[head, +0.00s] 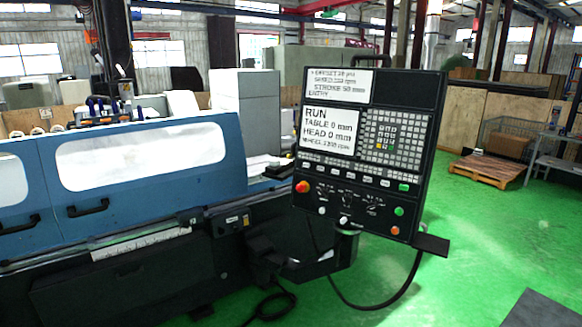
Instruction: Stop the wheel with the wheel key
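The grinder's control panel (372,150) stands upright on a post, right of the blue machine. Its status screen (328,132) reads RUN, table 0 mm, head 0 mm and a wheel speed in rpm whose digits are blurred. A keypad (397,137) of small grey keys is right of the screen. Below is a row of small keys (353,177), mostly white, with a green key (404,187) at its right end. The labels are too small to read, so I cannot tell which is the wheel key. Neither of my grippers is in view.
A red-orange knob (302,186), a green button (399,211) and an orange button (394,230) sit on the lower panel. A small dark shelf (431,244) juts out at its lower right. The blue guard doors (150,160) are closed.

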